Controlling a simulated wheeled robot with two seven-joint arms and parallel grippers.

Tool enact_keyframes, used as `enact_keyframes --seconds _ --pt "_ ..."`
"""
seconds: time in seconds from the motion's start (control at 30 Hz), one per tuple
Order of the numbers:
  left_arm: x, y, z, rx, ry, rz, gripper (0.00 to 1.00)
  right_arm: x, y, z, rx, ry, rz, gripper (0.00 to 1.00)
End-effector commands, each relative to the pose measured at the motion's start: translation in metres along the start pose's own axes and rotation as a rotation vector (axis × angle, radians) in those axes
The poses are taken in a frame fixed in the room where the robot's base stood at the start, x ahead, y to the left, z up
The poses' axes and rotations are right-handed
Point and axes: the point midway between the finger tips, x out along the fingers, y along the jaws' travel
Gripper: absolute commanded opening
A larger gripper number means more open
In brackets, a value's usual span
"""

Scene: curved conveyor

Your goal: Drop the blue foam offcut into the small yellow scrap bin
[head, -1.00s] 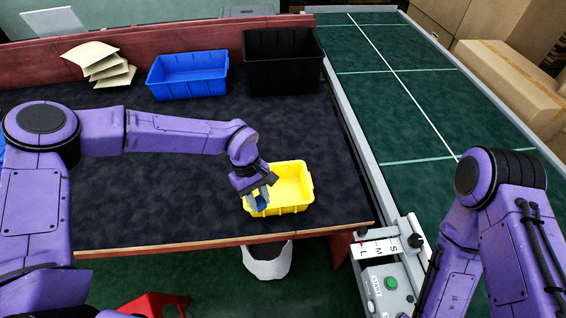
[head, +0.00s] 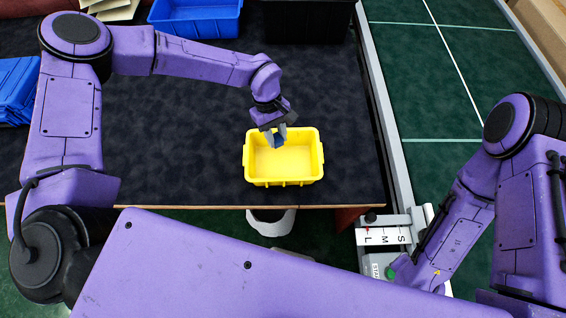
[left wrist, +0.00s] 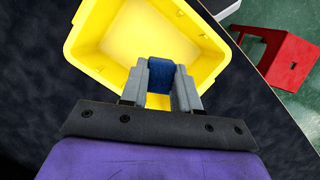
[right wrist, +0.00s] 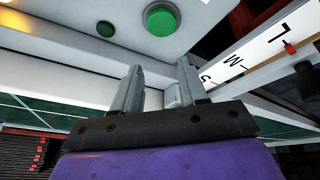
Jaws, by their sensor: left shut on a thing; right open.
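The small yellow scrap bin (head: 284,170) stands near the front edge of the dark table, and its inside looks empty. My left gripper (head: 275,137) is at the bin's far rim in the head view. It is shut on the blue foam offcut (left wrist: 160,82), which shows between the two grey fingers in the left wrist view. The yellow bin (left wrist: 150,35) lies behind the offcut there. The offcut (head: 278,140) is small and partly hidden by the fingers in the head view. My right gripper (right wrist: 160,85) is open and empty, by a grey control box with a green button.
A blue bin (head: 195,17) and a black bin (head: 308,20) stand at the back of the table. A green conveyor (head: 440,90) runs along the right. A size-marked panel (head: 385,237) is at the table's front right. A red object (left wrist: 280,55) shows on the floor.

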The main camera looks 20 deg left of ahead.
Motion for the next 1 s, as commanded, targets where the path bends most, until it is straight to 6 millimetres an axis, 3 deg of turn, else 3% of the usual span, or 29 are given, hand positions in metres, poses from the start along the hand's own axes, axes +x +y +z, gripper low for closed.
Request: enact_keyframes --seconds 0.07,0.33,0.37,0.4,0.43,0.77,0.9,1.0 --pt "0.012 0.001 -0.004 0.001 0.000 0.000 0.03 0.010 -0.001 0.004 0.000 0.000 0.000 0.43" --pt "0.012 0.001 -0.003 0.003 0.000 0.000 0.03 0.009 -0.001 0.004 0.000 0.000 0.000 0.43" --pt "0.012 0.001 -0.003 0.003 0.000 0.000 0.40 0.009 -0.001 0.004 0.000 0.000 0.000 0.43" --pt "0.012 0.001 -0.003 0.003 0.000 0.000 0.53 0.009 -0.001 0.004 0.000 0.000 0.000 0.43" --pt "0.012 0.001 -0.003 0.002 0.000 0.000 0.60 0.009 -0.001 0.004 0.000 0.000 0.000 0.43" --pt "0.005 0.001 -0.003 0.002 0.000 0.000 0.60 0.004 -0.001 0.001 0.000 0.001 0.000 0.43" --pt "-0.027 0.001 -0.002 -0.001 0.001 0.002 0.60 -0.019 0.002 -0.008 0.000 0.001 0.000 0.43" --pt "-0.048 0.002 -0.003 0.000 0.001 0.003 0.60 -0.022 0.002 -0.009 0.000 0.001 -0.001 0.43"
